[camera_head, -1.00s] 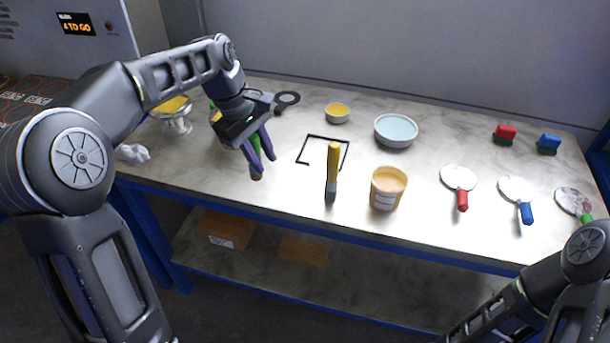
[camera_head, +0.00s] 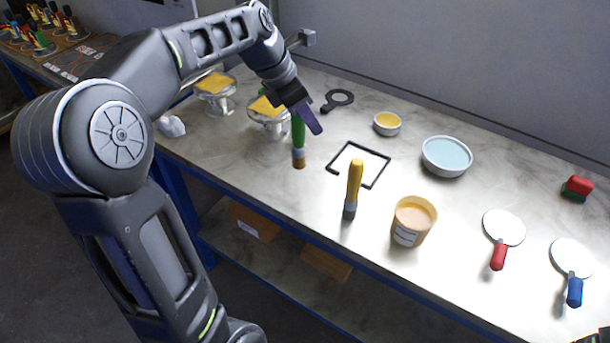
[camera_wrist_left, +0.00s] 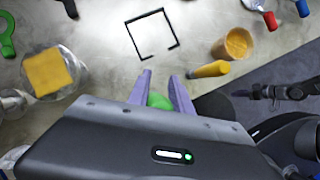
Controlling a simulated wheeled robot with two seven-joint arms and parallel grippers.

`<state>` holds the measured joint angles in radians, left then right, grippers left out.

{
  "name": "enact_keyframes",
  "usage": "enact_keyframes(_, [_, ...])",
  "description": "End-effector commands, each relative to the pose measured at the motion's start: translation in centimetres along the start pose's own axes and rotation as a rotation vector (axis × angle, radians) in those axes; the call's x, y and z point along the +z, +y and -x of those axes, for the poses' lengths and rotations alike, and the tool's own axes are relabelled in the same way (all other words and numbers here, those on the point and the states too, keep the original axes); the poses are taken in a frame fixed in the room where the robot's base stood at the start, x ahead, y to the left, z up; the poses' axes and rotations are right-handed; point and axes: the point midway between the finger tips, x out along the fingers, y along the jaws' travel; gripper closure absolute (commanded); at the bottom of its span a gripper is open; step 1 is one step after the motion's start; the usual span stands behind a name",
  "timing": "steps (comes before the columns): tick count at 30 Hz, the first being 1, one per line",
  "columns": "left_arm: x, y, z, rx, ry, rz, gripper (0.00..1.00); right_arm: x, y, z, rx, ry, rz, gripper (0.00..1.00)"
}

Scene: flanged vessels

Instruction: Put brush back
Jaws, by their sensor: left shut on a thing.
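My left gripper (camera_head: 308,118) is shut on a brush with a green handle (camera_head: 298,135). The brush hangs nearly upright, its brown bristle end down, above or at the table; contact is unclear. In the left wrist view the green handle (camera_wrist_left: 158,101) sits between the purple fingers (camera_wrist_left: 162,84). A yellow-handled brush (camera_head: 354,185) stands upright to its right, beside a tub of orange-tan paste (camera_head: 412,222). A black square outline (camera_head: 337,172) lies on the table between and behind the two brushes. My right arm (camera_wrist_left: 285,92) shows small in the left wrist view; its jaws are unclear.
Red (camera_head: 498,256) and blue (camera_head: 574,290) handled discs lie at right.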

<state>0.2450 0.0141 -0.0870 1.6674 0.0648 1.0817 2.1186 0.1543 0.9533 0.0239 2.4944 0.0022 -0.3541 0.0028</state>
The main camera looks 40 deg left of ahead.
Motion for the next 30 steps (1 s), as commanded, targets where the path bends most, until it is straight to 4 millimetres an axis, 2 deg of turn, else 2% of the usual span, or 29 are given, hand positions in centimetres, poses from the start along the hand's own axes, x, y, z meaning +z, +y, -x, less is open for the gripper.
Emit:
enact_keyframes(6, [-1.8, -0.1, -3.5, -0.004, 0.003, 0.002, 1.00, 0.0, 0.0, 0.1, 0.001, 0.000, -0.001, 0.64])
enact_keyframes(9, [-2.3, 0.0, -4.5, -0.001, 0.002, 0.001, 1.00, 0.0, 0.0, 0.2, 0.001, 0.000, -0.001, 0.64])
enact_keyframes(20, [-2.5, 0.0, -5.0, 0.000, 0.001, -0.001, 1.00, 0.0, 0.0, 0.1, 0.001, 0.000, -0.001, 0.64])
enact_keyframes(30, [-4.2, 0.0, -8.2, -0.001, 0.001, 0.000, 1.00, 0.0, -0.1, 0.3, 0.001, -0.001, -0.001, 0.64])
